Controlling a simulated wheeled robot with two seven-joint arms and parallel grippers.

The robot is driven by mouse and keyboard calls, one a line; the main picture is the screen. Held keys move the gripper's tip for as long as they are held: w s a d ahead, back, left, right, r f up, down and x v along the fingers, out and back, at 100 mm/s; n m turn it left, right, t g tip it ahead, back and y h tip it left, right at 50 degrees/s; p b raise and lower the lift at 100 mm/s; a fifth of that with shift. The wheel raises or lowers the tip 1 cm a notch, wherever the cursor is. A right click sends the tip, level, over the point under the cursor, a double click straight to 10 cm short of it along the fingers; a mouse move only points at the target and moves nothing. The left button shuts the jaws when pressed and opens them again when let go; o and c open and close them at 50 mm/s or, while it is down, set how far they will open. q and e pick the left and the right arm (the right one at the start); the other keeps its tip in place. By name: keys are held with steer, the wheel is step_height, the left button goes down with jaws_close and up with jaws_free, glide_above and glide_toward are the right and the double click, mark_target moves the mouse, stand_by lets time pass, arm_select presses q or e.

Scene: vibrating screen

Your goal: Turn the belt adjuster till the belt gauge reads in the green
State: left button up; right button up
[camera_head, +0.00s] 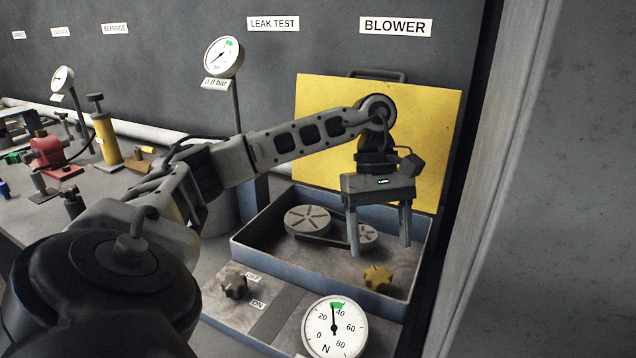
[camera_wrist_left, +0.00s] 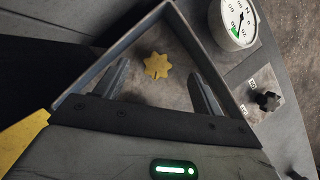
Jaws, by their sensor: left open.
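The yellow star-shaped belt adjuster knob (camera_head: 377,277) sits at the front right of the blue-edged blower tray, below my left gripper (camera_head: 379,247). My left gripper is open and points down, with a gap between its fingertips and the knob. In the left wrist view the knob (camera_wrist_left: 156,66) shows between the two spread fingers (camera_wrist_left: 160,85), with nothing held. The round white belt gauge (camera_head: 334,328), marked N from 0 to 80, stands in front. Its needle points nearly straight up, between 20 and 40, at about the left edge of the green band. My right gripper is out of view.
A belt on two pulleys (camera_head: 308,221) lies in the tray (camera_head: 265,262) behind the knob. A dark ON/OFF knob (camera_head: 234,285) is at the front left. A yellow panel (camera_head: 440,130) stands behind, and a grey pillar (camera_head: 490,200) rises close on the right.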

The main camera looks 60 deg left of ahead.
arm_select(q)
steer(key=p+v, duration=0.3)
steer(key=v, duration=0.2)
steer(key=shift+r, duration=0.3)
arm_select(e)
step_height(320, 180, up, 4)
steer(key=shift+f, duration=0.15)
arm_select(q)
steer(key=shift+c, duration=0.2)
step_height(320, 180, up, 4)
steer(key=t+y+p, duration=0.2)
steer(key=y+p, duration=0.1)
steer(key=y, duration=0.1)
glide_above(378, 274)
step_height(378, 274, down, 14)
steer(key=b, duration=0.7)
steer(key=shift+f, duration=0.2)
steer(key=shift+f+b, duration=0.4)
steer(key=shift+f, duration=0.2)
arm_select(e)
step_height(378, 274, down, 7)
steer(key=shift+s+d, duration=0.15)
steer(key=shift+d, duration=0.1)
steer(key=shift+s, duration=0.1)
